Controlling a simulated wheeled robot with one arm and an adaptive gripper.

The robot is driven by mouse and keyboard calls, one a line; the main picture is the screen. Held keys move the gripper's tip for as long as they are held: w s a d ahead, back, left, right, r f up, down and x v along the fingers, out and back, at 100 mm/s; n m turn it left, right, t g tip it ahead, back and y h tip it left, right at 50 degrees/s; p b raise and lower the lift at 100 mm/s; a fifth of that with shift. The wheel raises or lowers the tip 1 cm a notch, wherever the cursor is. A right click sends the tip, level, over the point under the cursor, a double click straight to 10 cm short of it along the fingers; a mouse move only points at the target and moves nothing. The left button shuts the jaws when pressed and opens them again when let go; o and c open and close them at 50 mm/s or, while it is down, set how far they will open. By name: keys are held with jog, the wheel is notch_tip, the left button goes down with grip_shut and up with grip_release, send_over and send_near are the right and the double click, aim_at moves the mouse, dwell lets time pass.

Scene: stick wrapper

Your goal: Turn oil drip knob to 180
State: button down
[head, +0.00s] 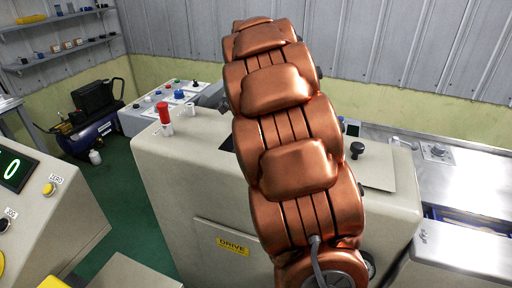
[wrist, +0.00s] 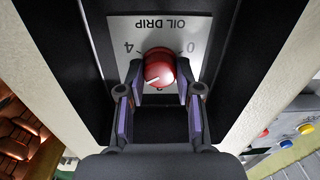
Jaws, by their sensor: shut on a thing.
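The oil drip knob (wrist: 159,66) is round and red with a white pointer line. In the wrist view it sits on a pale plate (wrist: 125,28) that reads OIL DRIP upside down. A 4 shows left of the knob, a 0 right of it, and a partly hidden mark below it. The pointer line slants toward the lower left of the picture. My gripper (wrist: 160,79) has a finger on each side of the knob and is shut on it. In the head view my copper arm hides the knob and gripper.
The plate is set in a dark recess between pale walls (wrist: 57,50). In the head view a beige machine cabinet (head: 185,195) with a red-topped post (head: 165,118) stands behind my arm. A console with a green display (head: 15,168) is at the left.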

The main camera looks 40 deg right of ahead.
jog(key=c, duration=0.8)
grip_release()
jog(key=shift+o, duration=0.2)
notch_tip(320, 180, up, 12)
jog(key=shift+a, duration=0.15)
jog(key=shift+s, duration=0.1)
dwell(0.3)
